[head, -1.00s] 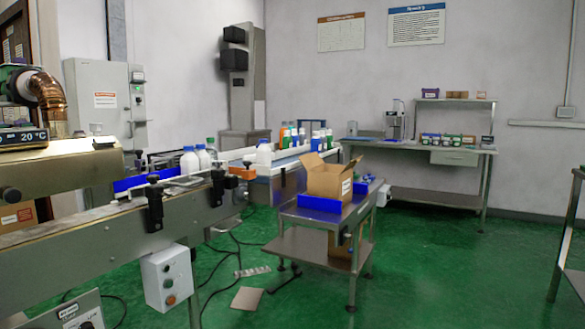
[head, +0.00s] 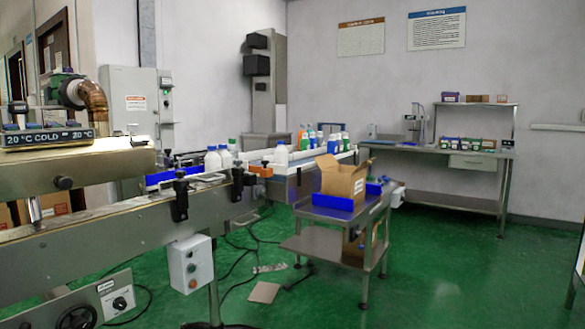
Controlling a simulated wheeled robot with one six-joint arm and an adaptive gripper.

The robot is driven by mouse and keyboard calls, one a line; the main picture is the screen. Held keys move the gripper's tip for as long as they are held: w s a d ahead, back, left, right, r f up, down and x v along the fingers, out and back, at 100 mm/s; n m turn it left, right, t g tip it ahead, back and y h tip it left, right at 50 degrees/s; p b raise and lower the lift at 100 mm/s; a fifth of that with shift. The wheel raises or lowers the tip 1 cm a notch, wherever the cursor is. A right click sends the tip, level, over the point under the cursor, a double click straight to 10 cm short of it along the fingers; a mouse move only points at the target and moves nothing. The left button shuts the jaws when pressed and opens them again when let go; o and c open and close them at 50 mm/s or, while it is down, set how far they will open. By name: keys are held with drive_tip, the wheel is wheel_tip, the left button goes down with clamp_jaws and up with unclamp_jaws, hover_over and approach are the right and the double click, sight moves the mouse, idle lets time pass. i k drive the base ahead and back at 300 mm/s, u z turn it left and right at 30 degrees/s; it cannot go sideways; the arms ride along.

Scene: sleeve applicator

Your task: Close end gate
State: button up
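My gripper is not in this view. A steel conveyor (head: 110,228) runs from the lower left toward the middle, with black clamp knobs (head: 180,195) on its side. At its far end sits a small orange block (head: 260,171) beside a black post. I cannot tell for sure which part is the end gate, or whether it is open or shut. White bottles (head: 281,153) stand near that end, on or behind the conveyor.
A steel cart (head: 318,250) with an open cardboard box (head: 340,182) stands right of the conveyor. A control box (head: 190,263) hangs below the conveyor. Cables and a flat tan piece (head: 264,292) lie on the floor. Green floor (head: 450,270) is clear at the right.

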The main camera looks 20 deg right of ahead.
sight(266, 172)
drive_tip(key=z, duration=0.45)
drive_tip(key=i, duration=0.5)
drive_tip(key=z, duration=0.5)
drive_tip(key=k, duration=1.1)
drive_tip(key=u, duration=0.6)
drive_tip(key=i, duration=1.5)
drive_tip(key=z, duration=0.4)
